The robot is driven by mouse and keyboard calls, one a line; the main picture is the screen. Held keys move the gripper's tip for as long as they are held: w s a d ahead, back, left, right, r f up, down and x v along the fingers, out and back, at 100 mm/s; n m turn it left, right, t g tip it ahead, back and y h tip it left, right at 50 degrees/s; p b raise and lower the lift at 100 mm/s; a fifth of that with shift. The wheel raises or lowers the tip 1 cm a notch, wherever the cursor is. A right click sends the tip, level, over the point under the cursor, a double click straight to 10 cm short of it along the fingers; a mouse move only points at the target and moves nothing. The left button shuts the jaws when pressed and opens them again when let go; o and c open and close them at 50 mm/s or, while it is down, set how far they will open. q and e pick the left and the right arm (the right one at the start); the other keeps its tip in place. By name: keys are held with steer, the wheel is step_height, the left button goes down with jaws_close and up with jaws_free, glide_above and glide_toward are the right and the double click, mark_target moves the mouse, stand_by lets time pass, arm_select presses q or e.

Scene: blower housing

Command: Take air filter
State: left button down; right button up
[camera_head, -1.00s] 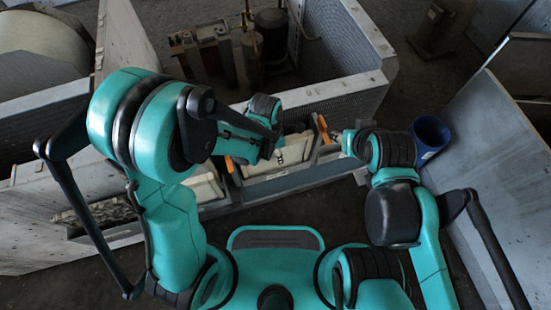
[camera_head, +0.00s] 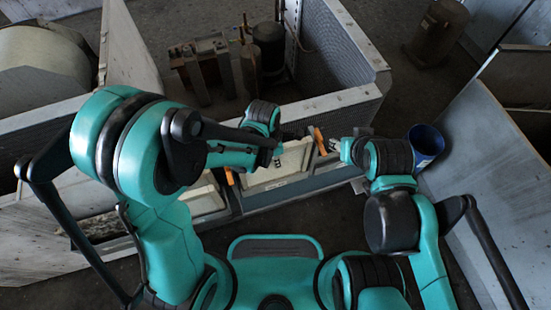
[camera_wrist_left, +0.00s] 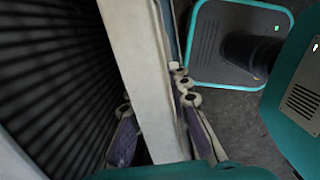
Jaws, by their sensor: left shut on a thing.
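The air filter appears to be the cream panel (camera_head: 278,172) in the front part of the grey housing. In the left wrist view its pale edge (camera_wrist_left: 140,60) runs between my fingers, with a dark ribbed surface to the left. My left gripper (camera_wrist_left: 153,100) is shut on this edge, one finger on each side. In the head view my arm hides most of the left gripper. My right gripper (camera_head: 333,145) is beside an orange clip (camera_head: 319,140) at the panel's right; its fingers are too small to tell open from shut.
Another orange clip (camera_head: 229,175) is left of the panel, beside a second pale panel (camera_head: 207,200). Behind stands the open housing (camera_head: 335,105) with metal parts inside. A blue bucket (camera_head: 427,143) and a large grey sheet (camera_head: 490,170) are at the right.

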arm_select(q)
steer(key=s+d+r, duration=0.1)
steer(key=s+d, duration=0.2)
steer(key=s, duration=0.6)
steer(key=s+d+r, duration=0.1)
steer(key=s+d, duration=0.2)
steer(key=s, duration=0.6)
steer(key=shift+s+r+p, duration=0.35)
steer(key=shift+r, duration=0.05)
arm_select(e)
steer(key=shift+r, duration=0.75)
arm_select(q)
steer(key=shift+s, duration=0.1)
